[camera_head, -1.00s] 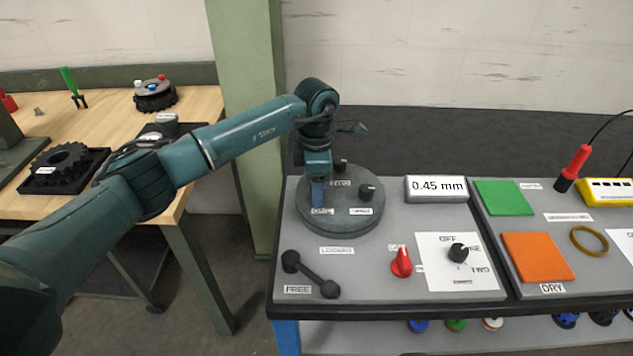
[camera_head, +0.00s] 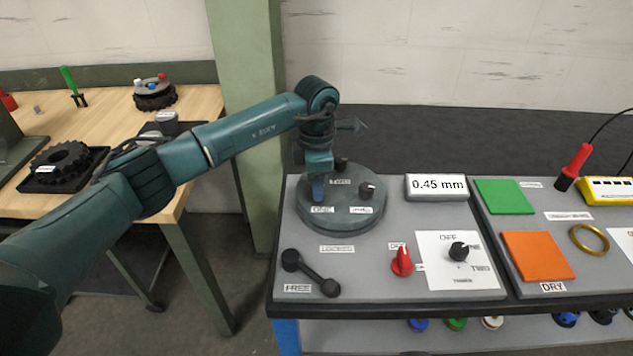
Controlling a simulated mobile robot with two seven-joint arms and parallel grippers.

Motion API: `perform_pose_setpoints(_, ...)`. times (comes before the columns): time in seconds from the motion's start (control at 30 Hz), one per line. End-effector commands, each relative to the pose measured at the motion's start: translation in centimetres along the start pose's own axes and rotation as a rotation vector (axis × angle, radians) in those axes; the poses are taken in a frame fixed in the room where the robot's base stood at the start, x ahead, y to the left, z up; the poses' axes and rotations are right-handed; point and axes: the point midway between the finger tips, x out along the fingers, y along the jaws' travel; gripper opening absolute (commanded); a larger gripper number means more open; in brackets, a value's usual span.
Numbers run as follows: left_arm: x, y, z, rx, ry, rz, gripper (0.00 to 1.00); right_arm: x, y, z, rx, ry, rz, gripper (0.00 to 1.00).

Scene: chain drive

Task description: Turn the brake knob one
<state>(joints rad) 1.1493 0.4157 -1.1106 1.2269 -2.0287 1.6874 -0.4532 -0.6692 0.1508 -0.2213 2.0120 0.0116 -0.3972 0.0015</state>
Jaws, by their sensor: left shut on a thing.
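A round grey disc (camera_head: 340,222) on the bench carries small dark knobs with white labels too small to read surely. One knob (camera_head: 367,189) stands at its right and another (camera_head: 341,165) at its back. My left gripper (camera_head: 318,190) points down at the disc's left part. It is shut on a knob there, which the fingers hide almost wholly. I cannot read that knob's pointer. My right gripper is not in view.
A display (camera_head: 436,187) reading 0.45 mm stands right of the disc. A black lever (camera_head: 311,272), a red knob (camera_head: 402,262) and a black selector knob (camera_head: 459,251) are in front. Green (camera_head: 503,197) and orange (camera_head: 537,256) pads lie further right.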

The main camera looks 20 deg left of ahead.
Motion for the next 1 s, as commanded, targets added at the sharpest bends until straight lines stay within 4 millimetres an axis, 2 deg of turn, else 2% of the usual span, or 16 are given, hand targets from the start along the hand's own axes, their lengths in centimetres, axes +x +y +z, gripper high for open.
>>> perform_pose_setpoints(1.0,-0.05,-0.02,0.03,-0.829,-0.001,0.001,0.07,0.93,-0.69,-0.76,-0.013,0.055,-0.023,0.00)
